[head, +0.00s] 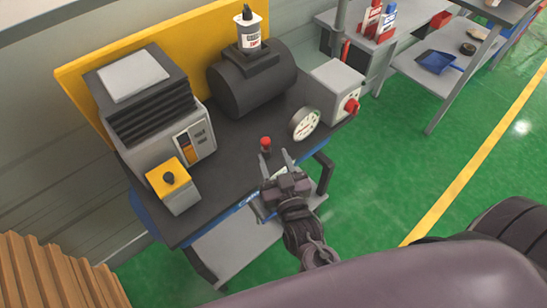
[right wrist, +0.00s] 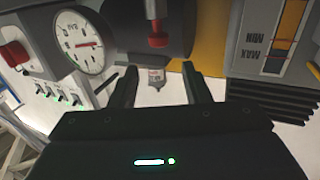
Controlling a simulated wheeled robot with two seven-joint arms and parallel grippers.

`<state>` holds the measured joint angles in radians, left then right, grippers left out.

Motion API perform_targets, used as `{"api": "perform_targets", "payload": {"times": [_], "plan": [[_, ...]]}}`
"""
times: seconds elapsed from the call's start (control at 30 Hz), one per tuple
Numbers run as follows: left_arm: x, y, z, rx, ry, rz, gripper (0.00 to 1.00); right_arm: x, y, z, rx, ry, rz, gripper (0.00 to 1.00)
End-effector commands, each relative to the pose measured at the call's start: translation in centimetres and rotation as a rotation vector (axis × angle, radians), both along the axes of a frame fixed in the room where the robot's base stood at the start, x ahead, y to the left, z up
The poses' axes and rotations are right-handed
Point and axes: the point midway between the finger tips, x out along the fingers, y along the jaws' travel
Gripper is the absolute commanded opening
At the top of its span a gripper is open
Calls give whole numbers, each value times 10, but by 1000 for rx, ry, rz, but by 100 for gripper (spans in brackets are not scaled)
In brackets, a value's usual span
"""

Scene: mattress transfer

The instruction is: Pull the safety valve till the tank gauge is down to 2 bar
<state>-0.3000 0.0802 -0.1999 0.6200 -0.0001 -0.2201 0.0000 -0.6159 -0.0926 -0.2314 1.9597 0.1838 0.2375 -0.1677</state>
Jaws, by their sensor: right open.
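The safety valve (head: 265,143) is a small upright red knob near the front of the dark bench top. It also shows in the right wrist view (right wrist: 157,38), where the picture is upside down. The round white tank gauge (head: 304,124) stands to its right; its face and red needle show in the right wrist view (right wrist: 85,42), but I cannot read an exact value. The dark tank (head: 250,85) lies behind. My right gripper (head: 275,158) is open and empty, just in front of the valve, not gripping it. My left gripper is not in view.
A grey vented machine (head: 140,120) and a yellow-topped box (head: 173,183) stand on the left of the bench. A grey box with a red knob (head: 338,90) is at the right. A bottle (head: 249,28) stands on the tank. The bench front left of my gripper is clear.

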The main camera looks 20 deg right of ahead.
Motion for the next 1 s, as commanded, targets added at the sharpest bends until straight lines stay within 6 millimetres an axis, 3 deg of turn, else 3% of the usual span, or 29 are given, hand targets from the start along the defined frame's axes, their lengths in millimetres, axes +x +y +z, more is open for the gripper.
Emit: {"api": "perform_targets", "payload": {"times": [0.47, 0.73, 1.0], "plan": [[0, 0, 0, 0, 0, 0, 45, 3, -2, -2, 5, 63, 20, 43], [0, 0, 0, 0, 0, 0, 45, -4, -8, -17, 10, 461, 129, 43], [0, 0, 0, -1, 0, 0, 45, -52, -21, -18, -32, 875, 182, 43]]}}
